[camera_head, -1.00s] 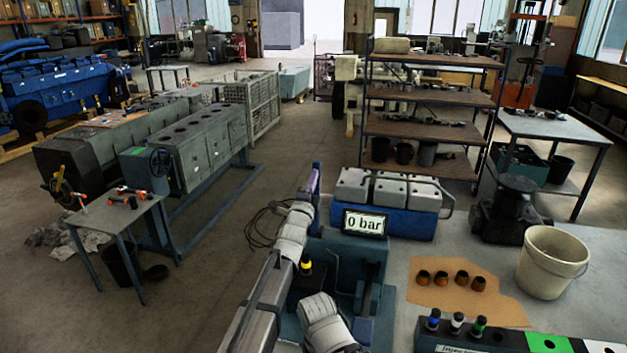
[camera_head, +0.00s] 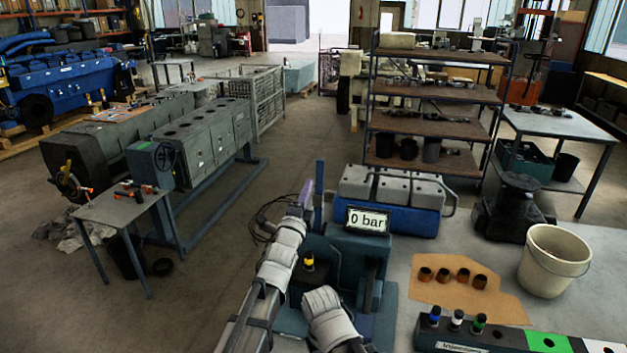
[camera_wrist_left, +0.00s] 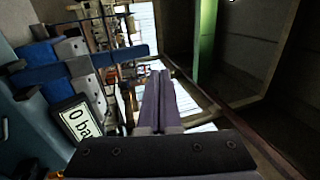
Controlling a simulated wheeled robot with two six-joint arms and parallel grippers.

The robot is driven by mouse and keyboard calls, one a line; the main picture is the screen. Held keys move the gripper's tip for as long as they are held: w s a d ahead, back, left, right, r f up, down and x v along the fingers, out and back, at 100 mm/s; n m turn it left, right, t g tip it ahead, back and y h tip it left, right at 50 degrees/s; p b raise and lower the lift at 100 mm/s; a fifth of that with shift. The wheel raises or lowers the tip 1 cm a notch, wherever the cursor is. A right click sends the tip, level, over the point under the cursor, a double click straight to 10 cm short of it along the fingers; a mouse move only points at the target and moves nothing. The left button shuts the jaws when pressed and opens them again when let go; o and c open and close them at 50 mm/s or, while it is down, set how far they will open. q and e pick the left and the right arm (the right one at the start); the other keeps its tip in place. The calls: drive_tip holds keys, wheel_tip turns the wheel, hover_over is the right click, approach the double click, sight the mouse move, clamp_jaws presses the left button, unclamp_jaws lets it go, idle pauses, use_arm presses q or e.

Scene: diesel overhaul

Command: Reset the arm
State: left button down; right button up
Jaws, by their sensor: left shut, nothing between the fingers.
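My left gripper (camera_head: 308,190) is raised in front of the blue test stand (camera_head: 338,250), left of its "0 bar" display (camera_head: 368,220). Its two purple-grey fingers point up and away in the head view. In the left wrist view the fingers (camera_wrist_left: 160,98) lie side by side, shut and empty. The display also shows tilted in the left wrist view (camera_wrist_left: 80,121). A yellow-banded black part (camera_head: 309,262) stands upright in the stand, just right of my left arm. My right gripper does not show.
A brown mat (camera_head: 440,297) with several small copper-brown cups lies right of the stand. A cream bucket (camera_head: 553,260) and a black rack with colour-banded parts (camera_head: 480,338) are beside it. A blue-based engine block (camera_head: 390,222) stands behind. Open floor (camera_head: 235,235) lies left.

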use_arm(q)
drive_tip(key=s+a+f+n+g+y+b, duration=0.25)
drive_tip(key=s+f+n+g, duration=0.3)
drive_tip(key=f, duration=0.75)
drive_tip(key=s+a+f+n+g+y+b, duration=0.25)
drive_tip(key=s+f+n+g, duration=0.35)
drive_tip(key=f, duration=0.6)
drive_tip(key=s+a+f+n+g+y+b, duration=0.1)
drive_tip(key=s+f+n+g, duration=0.2)
drive_tip(key=s, duration=0.8)
drive_tip(key=s+a+f+n+g+y+b, duration=0.1)
drive_tip(key=s+a+f+n+g+b, duration=0.1)
drive_tip(key=s+f+g, duration=0.3)
drive_tip(key=s+f+n, duration=0.1)
drive_tip(key=s+f, duration=0.2)
drive_tip(key=s, duration=0.3)
drive_tip(key=shift+g+y+b, duration=0.3)
drive_tip(key=shift+g, duration=0.05)
